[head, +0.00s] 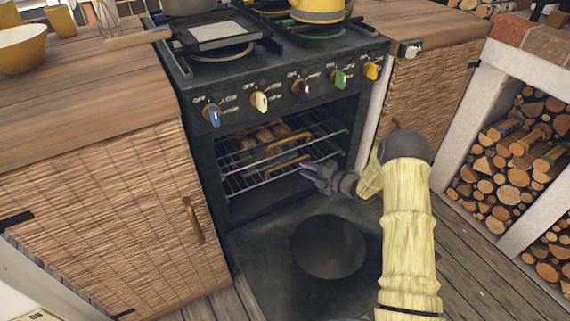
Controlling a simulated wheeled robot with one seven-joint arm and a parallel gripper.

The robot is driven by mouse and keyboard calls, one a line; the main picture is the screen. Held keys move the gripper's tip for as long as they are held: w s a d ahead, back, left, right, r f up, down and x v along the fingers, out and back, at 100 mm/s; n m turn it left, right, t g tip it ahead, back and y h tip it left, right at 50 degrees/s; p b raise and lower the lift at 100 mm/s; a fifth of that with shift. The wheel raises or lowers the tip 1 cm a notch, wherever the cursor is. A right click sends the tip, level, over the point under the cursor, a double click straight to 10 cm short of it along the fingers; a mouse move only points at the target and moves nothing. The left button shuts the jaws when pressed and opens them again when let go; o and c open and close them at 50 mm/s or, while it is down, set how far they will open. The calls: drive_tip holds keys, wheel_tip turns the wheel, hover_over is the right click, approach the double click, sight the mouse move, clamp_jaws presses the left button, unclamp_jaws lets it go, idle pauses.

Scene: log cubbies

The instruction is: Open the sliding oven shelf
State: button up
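The dark oven (205,160) stands between wooden counters with its door (265,255) folded down flat in front. Inside are wire shelves (250,183) with golden handles, one upper (288,143) and one lower (290,163). Several brown food pieces (262,134) sit at the back on a shelf. My gripper (308,172) is at the oven's mouth, to the right of and slightly below the lower handle. Its fingers point left toward the shelves. They look slightly apart and hold nothing that I can see. Whether they touch a shelf is not clear.
Knobs (300,88) line the oven front above the opening. A pan (215,32) and a yellow pot (320,10) stand on the stovetop. A woven cabinet door (120,215) flanks the oven at left. Log cubbies (515,150) stand at right. The lowered oven door occupies the floor space in front.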

sight(291, 163)
drive_tip(key=b+x, duration=0.2)
drive_tip(key=x, duration=0.7)
drive_tip(key=shift+w+a+f, duration=0.1)
drive_tip(key=shift+w+a, duration=0.1)
drive_tip(key=shift+a, duration=0.15)
clamp_jaws()
